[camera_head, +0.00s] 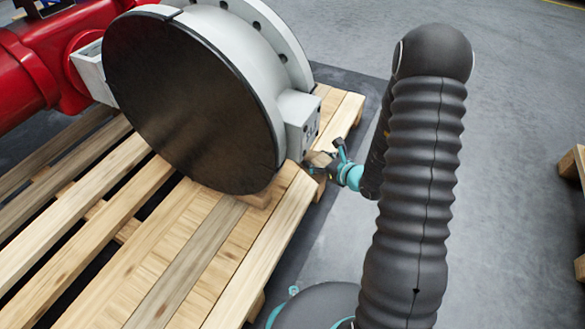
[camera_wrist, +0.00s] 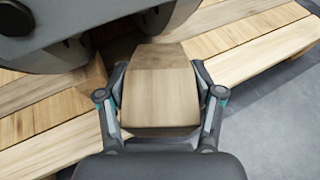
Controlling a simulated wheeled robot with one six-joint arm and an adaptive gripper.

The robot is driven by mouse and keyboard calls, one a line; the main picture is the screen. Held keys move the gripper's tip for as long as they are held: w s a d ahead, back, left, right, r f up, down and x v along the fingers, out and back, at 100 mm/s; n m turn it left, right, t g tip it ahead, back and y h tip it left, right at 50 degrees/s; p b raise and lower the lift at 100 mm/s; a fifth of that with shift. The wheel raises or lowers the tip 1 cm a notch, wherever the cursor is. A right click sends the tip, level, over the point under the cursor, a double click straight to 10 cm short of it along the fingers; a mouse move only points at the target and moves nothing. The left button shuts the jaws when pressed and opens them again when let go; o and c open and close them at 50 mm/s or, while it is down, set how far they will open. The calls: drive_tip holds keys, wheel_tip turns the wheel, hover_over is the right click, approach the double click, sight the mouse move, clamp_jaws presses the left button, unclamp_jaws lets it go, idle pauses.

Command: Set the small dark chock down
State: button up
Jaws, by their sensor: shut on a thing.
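The chock (camera_wrist: 160,98) is a brown wooden block with a darker band at its far end in the wrist view. My gripper (camera_wrist: 158,78) is shut on it, one finger on each side. In the head view the gripper (camera_head: 329,164) is small, at the pallet's right edge beside the valve's lower flange block, and the chock (camera_head: 318,158) shows only partly at its fingertips. The chock is over or on the pallet slats (camera_wrist: 255,60); I cannot tell whether its underside touches them.
The large grey valve (camera_head: 215,70) with a dark round face stands on the wooden pallet (camera_head: 240,270), close left of the gripper. A wooden block (camera_head: 258,199) sits under its face. A red actuator (camera_head: 35,70) is at the upper left. Grey floor (camera_head: 520,120) is open to the right.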

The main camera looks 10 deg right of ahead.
drive_tip(key=w+d+f+n+g+y, duration=0.25)
drive_tip(key=d+n+g+y, duration=0.2)
drive_tip(key=d, duration=0.35)
drive_tip(key=shift+n+t, duration=0.25)
drive_tip(key=shift+t, duration=0.1)
drive_tip(key=x, duration=0.4)
drive_tip(key=f+b+x, duration=0.1)
drive_tip(key=x, duration=0.3)
drive_tip(key=d+x, duration=0.1)
drive_tip(key=x, duration=0.3)
drive_tip(key=shift+w+a+f, duration=0.25)
drive_tip(key=shift+w+f, duration=0.1)
drive_tip(key=shift+f, duration=0.15)
drive_tip(key=shift+f+b, duration=0.55)
drive_tip(key=shift+f, duration=1.4)
drive_tip(key=shift+f, duration=0.1)
drive_tip(key=shift+f, duration=0.15)
drive_tip(key=o, duration=1.4)
drive_tip(key=shift+o, duration=0.2)
drive_tip(key=shift+r, duration=0.2)
